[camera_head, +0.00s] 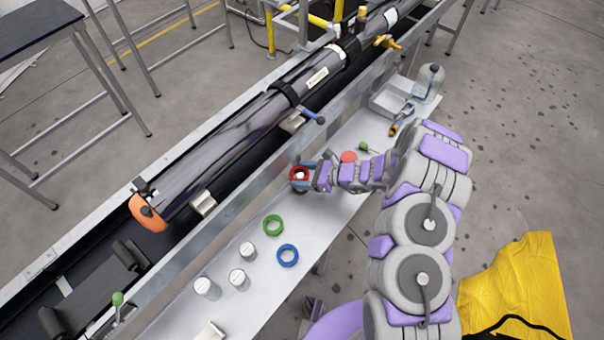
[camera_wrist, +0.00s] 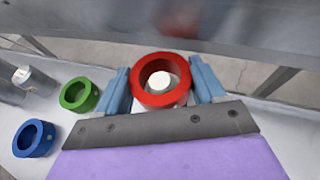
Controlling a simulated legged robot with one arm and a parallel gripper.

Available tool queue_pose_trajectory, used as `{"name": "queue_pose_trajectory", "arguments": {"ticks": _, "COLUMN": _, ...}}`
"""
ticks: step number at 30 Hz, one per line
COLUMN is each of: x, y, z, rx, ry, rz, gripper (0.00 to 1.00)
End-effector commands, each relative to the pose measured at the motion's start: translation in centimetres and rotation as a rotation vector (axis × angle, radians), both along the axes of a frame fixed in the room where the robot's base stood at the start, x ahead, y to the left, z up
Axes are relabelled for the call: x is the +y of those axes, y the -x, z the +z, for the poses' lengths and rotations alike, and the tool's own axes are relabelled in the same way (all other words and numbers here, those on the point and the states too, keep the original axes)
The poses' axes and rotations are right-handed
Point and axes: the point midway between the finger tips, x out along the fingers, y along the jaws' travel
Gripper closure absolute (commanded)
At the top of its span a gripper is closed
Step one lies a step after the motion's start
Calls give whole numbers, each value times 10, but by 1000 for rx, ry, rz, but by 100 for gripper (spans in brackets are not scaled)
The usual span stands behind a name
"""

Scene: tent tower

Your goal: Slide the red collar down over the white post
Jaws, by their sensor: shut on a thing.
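The red collar (camera_head: 299,174) is held between the two blue fingers of my gripper (camera_head: 300,179), above the right end of the row on the narrow metal shelf. In the wrist view the red collar (camera_wrist: 161,80) sits between the fingertips, and the white top of a post (camera_wrist: 160,80) shows inside its hole. The collar appears lined up over or around this post. How far down it sits on the post cannot be told. My gripper also shows in the wrist view (camera_wrist: 162,88).
A green ring (camera_head: 273,225) and a blue ring (camera_head: 287,255) lie on the shelf (camera_head: 256,300). Several white posts, one of them (camera_head: 238,279), stand to their left. A long dark tube (camera_head: 235,125) runs behind the shelf.

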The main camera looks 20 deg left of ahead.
Motion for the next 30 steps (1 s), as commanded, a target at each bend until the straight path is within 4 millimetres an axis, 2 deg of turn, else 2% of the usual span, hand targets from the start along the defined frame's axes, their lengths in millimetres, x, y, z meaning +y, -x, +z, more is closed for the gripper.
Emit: {"name": "queue_pose_trajectory", "arguments": {"ticks": 30, "x": -1, "y": 0, "z": -29, "rx": 1, "ry": 0, "rz": 0, "gripper": 70}}
